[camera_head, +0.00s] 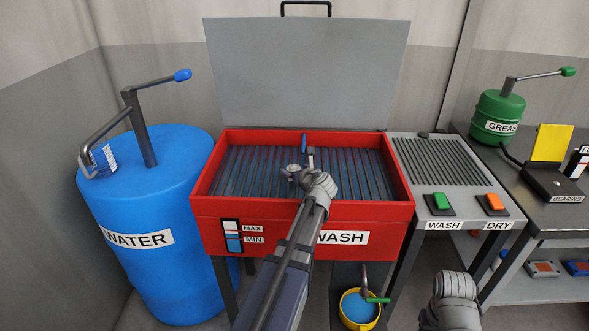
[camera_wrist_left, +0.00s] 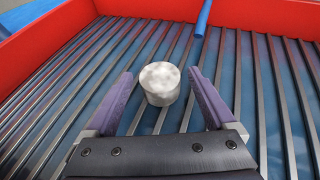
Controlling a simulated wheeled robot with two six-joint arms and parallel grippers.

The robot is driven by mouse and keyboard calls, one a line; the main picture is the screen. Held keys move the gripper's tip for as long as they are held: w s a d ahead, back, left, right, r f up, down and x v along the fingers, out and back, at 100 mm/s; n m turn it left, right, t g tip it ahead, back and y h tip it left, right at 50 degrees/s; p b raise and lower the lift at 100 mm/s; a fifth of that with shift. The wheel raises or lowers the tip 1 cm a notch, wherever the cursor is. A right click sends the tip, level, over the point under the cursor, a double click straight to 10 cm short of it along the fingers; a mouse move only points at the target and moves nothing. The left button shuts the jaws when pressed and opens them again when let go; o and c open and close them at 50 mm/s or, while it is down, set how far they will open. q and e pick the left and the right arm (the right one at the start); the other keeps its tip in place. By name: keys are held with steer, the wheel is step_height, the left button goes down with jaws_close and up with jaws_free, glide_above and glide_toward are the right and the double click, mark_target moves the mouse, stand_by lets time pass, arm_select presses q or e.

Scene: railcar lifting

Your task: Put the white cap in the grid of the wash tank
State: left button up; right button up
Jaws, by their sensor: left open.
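The red wash tank (camera_head: 262,207) stands in the middle of the head view with its grey lid raised. Its grid of metal slats (camera_head: 355,175) lies over blue water. My left gripper (camera_head: 300,170) is over the middle of the grid. In the left wrist view its purple fingers (camera_wrist_left: 161,78) are open, one on each side of the white cap (camera_wrist_left: 160,84), with gaps visible. The cap appears upright on the slats; exact contact is hard to tell. In the head view the wrist and fingers make the cap hard to pick out.
A blue rod (camera_head: 304,143) is at the grid's back. A blue water barrel (camera_head: 165,240) stands left. A side table with green (camera_head: 441,202) and orange (camera_head: 494,202) buttons is right. A yellow bucket (camera_head: 376,319) is below the tank.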

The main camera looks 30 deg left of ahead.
arm_select(q)
steer(key=p+v, duration=0.3)
steer(key=v, duration=0.6)
steer(key=shift+s+d+r, duration=0.15)
steer(key=shift+s+d, duration=0.1)
steer(key=shift+s+d+r+p, duration=0.15)
steer(key=shift+s+d+p, duration=0.15)
steer(key=shift+d, duration=0.15)
